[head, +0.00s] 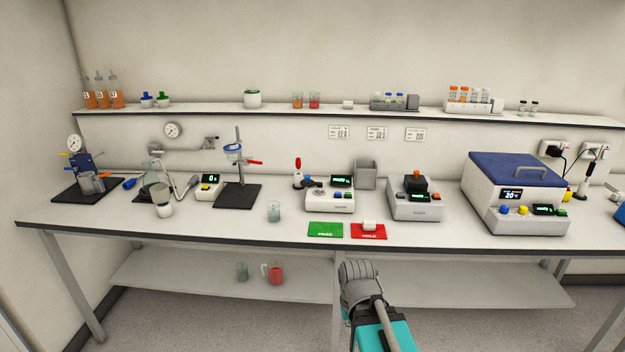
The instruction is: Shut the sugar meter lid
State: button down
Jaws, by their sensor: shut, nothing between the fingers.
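Two small bench instruments with lit displays stand mid-bench, and I cannot tell for certain which is the sugar meter. The left instrument (330,203) is white with a round grey well on its top left and no raised lid that I can make out. The right instrument (415,211) is white-grey with a black block on top that has an orange-red part. My gripper (358,270) is low in front of the bench, below its front edge, clear of both instruments. It looks shut and empty; its fingertips are small and hard to make out.
A green card (325,230) and a red card (369,236) bearing a small white item lie at the bench front. A glass beaker (273,212) stands left of them. A large blue-lidded machine (515,190) stands right. A grey bin (366,174) is behind.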

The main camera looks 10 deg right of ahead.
aim_at(306, 182)
jog(key=k, duration=0.1)
jog(key=z, duration=0.3)
jog(key=i, duration=1)
